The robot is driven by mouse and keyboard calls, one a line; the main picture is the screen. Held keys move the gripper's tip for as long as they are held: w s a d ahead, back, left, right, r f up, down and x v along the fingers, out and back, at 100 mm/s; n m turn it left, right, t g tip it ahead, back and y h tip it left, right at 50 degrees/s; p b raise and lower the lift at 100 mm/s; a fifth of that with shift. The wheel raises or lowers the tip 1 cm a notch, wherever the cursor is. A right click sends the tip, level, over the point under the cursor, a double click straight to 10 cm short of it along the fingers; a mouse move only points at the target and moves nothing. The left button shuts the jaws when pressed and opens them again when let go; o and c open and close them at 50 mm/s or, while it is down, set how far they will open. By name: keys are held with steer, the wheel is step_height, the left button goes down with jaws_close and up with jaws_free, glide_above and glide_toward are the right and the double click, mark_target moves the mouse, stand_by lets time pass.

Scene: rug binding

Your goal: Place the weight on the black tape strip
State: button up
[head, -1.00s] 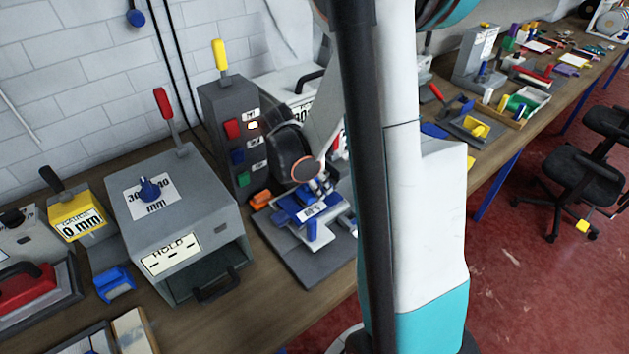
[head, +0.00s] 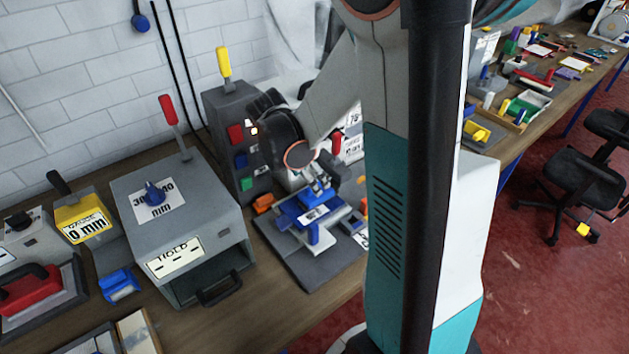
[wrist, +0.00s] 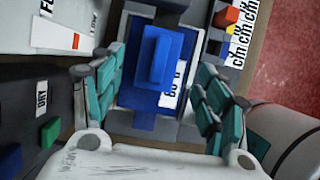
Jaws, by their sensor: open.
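My gripper (head: 320,184) is open, directly above a blue fixture (head: 316,234) on a dark grey base plate (head: 296,274). In the wrist view, my teal-padded fingers (wrist: 158,100) stand apart on either side of a blue block (wrist: 157,58) with a raised blue handle and a white label. I see no finger contact with it. This block may be the weight, but I cannot tell for certain. I cannot pick out the black tape strip. My arm hides part of the bench to the right.
A grey box (head: 178,232) with a red lever stands left of the fixture. A grey control box (head: 238,135) with coloured buttons stands behind it. A small orange block (head: 263,203) lies close by. A blue clamp-like piece (head: 119,286) sits left on the bench.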

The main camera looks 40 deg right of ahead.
steer(key=p+v, duration=0.1)
steer(key=v, duration=0.4)
steer(key=shift+a+r, duration=0.15)
steer(key=shift+r, duration=0.2)
stand_by(0.9)
